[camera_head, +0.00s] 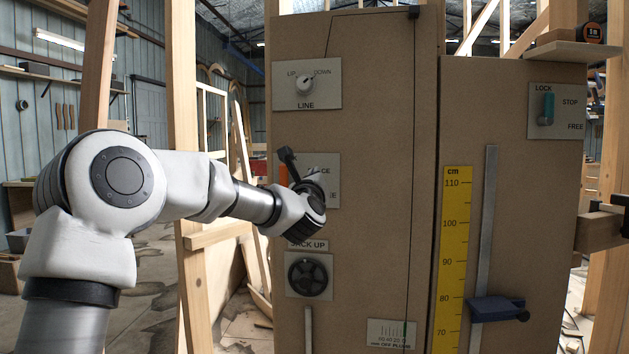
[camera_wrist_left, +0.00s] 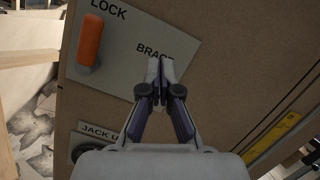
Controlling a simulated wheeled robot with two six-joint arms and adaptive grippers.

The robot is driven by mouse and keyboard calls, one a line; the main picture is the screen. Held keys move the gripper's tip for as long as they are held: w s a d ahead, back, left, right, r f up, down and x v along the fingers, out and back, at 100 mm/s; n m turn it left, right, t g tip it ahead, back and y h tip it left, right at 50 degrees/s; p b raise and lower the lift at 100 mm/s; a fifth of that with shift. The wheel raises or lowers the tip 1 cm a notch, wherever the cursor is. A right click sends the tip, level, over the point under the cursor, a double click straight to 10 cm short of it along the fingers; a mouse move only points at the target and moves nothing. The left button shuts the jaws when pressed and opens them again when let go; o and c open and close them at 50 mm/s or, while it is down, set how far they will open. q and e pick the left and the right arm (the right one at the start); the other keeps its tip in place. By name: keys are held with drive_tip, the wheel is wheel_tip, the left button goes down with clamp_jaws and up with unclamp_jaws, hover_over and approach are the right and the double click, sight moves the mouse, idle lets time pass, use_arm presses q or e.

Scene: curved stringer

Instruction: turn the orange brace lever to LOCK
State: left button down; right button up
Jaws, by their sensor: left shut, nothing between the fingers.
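The orange brace lever (camera_wrist_left: 90,40) is on a pale plate (camera_wrist_left: 120,65) lettered LOCK and BRACE. In the left wrist view it stands roughly upright, its upper end just below LOCK. In the head view only a strip of the lever (camera_head: 283,174) shows, beside my left gripper (camera_head: 287,156). The gripper covers much of the plate there. In the left wrist view my left gripper (camera_wrist_left: 161,70) is shut and empty, to the right of the lever and apart from it. Its fingertips are over the plate's lower right part. My right gripper is out of view.
The LINE knob (camera_head: 304,85) is above the brace plate and the black JACK UP handwheel (camera_head: 309,277) is below. A teal lever (camera_head: 547,108) with its own LOCK, STOP and FREE labels is at upper right. A wooden post (camera_head: 184,130) stands behind my left arm.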

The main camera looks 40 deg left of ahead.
use_arm(q)
drive_tip(key=v, duration=0.3)
drive_tip(key=r+v, duration=0.1)
drive_tip(key=v, duration=0.1)
drive_tip(key=shift+s+d, duration=0.1)
drive_tip(key=shift+s, duration=0.45)
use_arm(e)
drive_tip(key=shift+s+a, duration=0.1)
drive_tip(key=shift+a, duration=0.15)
